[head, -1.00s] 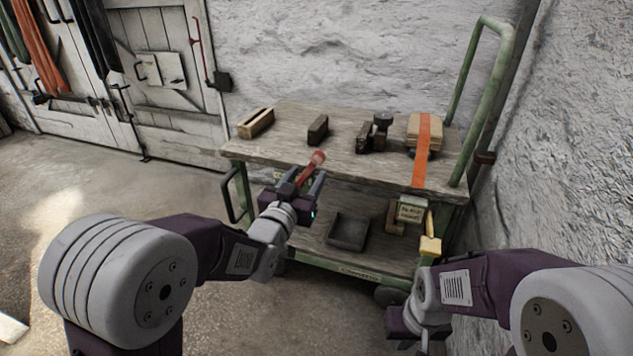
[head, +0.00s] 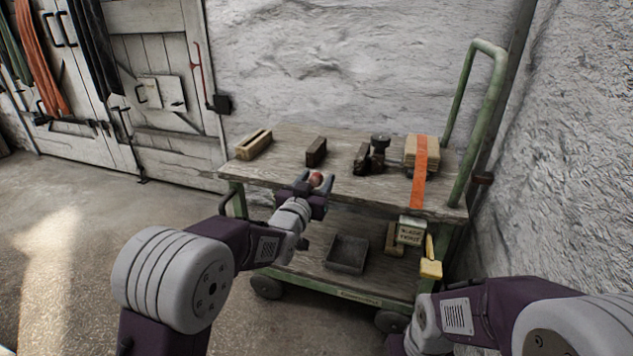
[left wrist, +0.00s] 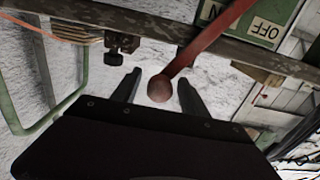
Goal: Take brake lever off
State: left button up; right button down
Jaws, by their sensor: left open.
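The brake lever is a red bar with a round, worn knob at its end. In the head view only its knob (head: 316,179) shows clearly, at the cart's front edge. In the left wrist view the red lever (left wrist: 205,48) runs down from the upper right to the knob (left wrist: 160,89). My left gripper (head: 316,184) is open, with a finger on either side of the knob; gaps show on both sides in the wrist view. A green plate marked OFF (left wrist: 264,29) is beside the lever. My right gripper (head: 394,345) is mostly cut off at the bottom edge; its fingers are hidden.
The wooden cart top (head: 270,170) holds several blocks and a strapped stack (head: 421,152). A dark tray (head: 347,255) lies on the lower shelf. A green handle (head: 500,90) rises at right, near the wall. The floor at left is clear.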

pick_arm(q)
grip_shut()
jog(key=shift+d+f, duration=0.1)
jog(key=shift+f, duration=0.05)
dwell(1.1)
